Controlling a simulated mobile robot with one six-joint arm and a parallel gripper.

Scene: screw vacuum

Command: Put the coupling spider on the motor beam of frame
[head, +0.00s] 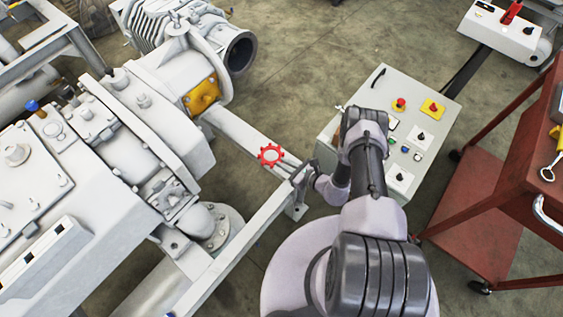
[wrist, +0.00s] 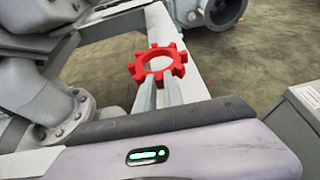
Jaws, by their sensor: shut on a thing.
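The coupling spider is a red toothed ring (head: 270,155), which also shows in the wrist view (wrist: 157,64). My gripper (wrist: 158,85) is shut on the near edge of its rim, with the far part of the ring free. The motor beam is a light grey bar of the frame (head: 235,131), and it shows behind the spider in the wrist view (wrist: 160,24). In both views the spider overlaps the beam. Whether it touches the beam or hovers above it I cannot tell. In the head view my fingers are small and partly hidden by my arm.
The grey vacuum pump (head: 120,150) fills the left, with a yellow plate (head: 202,95) near the beam's far end. A control box with buttons (head: 395,130) stands right of the beam. A red cart (head: 480,215) is at the right. Concrete floor is open behind.

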